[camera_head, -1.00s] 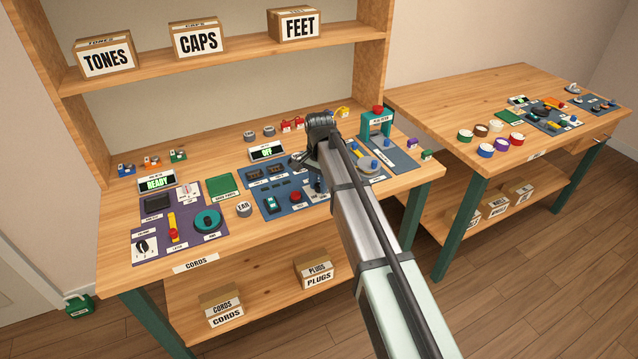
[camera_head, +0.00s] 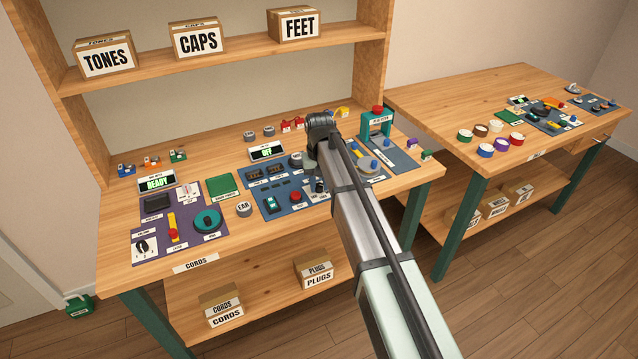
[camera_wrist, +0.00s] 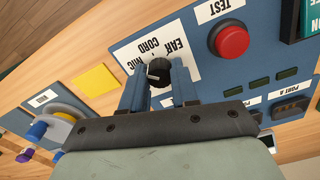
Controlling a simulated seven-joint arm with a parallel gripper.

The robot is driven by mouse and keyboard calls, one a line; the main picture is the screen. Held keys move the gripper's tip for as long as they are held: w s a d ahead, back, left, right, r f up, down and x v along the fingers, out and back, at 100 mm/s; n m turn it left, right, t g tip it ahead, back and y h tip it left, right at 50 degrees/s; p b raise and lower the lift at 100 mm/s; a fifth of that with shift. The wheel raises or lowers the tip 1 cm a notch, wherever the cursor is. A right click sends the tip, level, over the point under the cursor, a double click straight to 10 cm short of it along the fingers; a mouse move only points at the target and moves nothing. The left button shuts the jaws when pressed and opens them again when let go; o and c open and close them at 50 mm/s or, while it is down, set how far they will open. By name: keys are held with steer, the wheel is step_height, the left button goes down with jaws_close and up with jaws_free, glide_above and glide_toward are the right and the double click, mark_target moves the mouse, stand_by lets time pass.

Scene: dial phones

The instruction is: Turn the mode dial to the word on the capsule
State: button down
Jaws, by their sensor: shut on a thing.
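The mode dial is a black knob (camera_wrist: 159,72) on a white plate (camera_wrist: 141,47) with the words EAR, CORD and MIC, upside down in the wrist view. A pale mark shows on the knob, but I cannot tell which word it points to. My gripper (camera_wrist: 160,88) has its two blue fingers on either side of the knob, shut on it. In the head view my arm mostly hides the dial; part of its white plate (camera_head: 317,186) shows. A round capsule (camera_head: 243,208) marked EAR lies on the bench left of the blue panel.
A red TEST button (camera_wrist: 231,41) is close to the dial. A yellow square (camera_wrist: 96,79) lies on its other side. A display (camera_head: 267,152) reads OFF; another (camera_head: 157,183) reads READY. A purple panel (camera_head: 183,248) is at left.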

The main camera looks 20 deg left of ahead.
mark_target(319, 185)
steer(key=shift+n, duration=0.6)
steer(key=c, duration=0.8)
jaws_free()
steer(key=shift+c, duration=0.2)
step_height(319, 185, up, 14)
steer(key=shift+f, duration=0.1)
